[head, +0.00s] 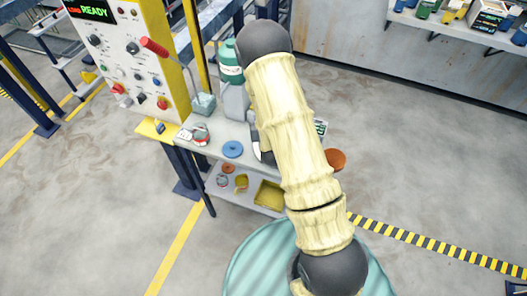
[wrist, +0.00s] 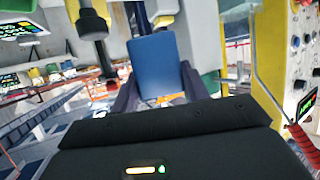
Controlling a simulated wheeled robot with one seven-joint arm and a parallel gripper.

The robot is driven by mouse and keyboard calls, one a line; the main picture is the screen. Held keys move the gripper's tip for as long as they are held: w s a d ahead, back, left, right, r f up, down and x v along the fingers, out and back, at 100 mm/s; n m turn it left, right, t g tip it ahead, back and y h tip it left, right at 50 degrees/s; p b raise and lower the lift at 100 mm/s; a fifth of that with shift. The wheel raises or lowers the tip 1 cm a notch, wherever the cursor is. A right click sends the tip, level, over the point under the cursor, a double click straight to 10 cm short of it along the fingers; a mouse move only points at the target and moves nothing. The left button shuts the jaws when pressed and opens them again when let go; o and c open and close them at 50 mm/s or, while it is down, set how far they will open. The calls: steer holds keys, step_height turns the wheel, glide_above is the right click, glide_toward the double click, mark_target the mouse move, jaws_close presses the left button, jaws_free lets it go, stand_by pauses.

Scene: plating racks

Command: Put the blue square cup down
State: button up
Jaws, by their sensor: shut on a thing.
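The blue square cup (wrist: 158,62) fills the middle of the wrist view, its flat blue side facing the camera. My gripper (wrist: 160,92) is shut on it, with one dark finger at each side. The cup looks roughly upright in that view. In the head view my pale-sleeved arm reaches over the bench (head: 214,143) and hides the cup and most of my gripper. I cannot tell how high the cup is above the bench.
An orange-brown round thing (head: 335,158) shows right of my arm. A control cabinet (head: 140,60) with a red lever (head: 155,47) rises at left.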

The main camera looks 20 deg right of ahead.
steer(key=r+b, duration=0.1)
steer(key=w+r+m+h+b, duration=0.2)
steer(key=b, duration=0.1)
steer(key=shift+d+r, duration=0.15)
steer(key=shift+d, duration=0.1)
steer(key=s+a+r+m+g+h+b, duration=0.2)
steer(key=s+r+m+h+b, duration=0.1)
steer(key=b, duration=0.6)
steer(key=shift+s+a+r+m+g+h, duration=0.15)
steer(key=shift+s+r+m+g+h, duration=0.2)
steer(key=shift+r+h, duration=0.4)
steer(key=shift+w+r, duration=0.1)
step_height(320, 180, down, 14)
steer(key=b, duration=0.3)
steer(key=shift+f, duration=2)
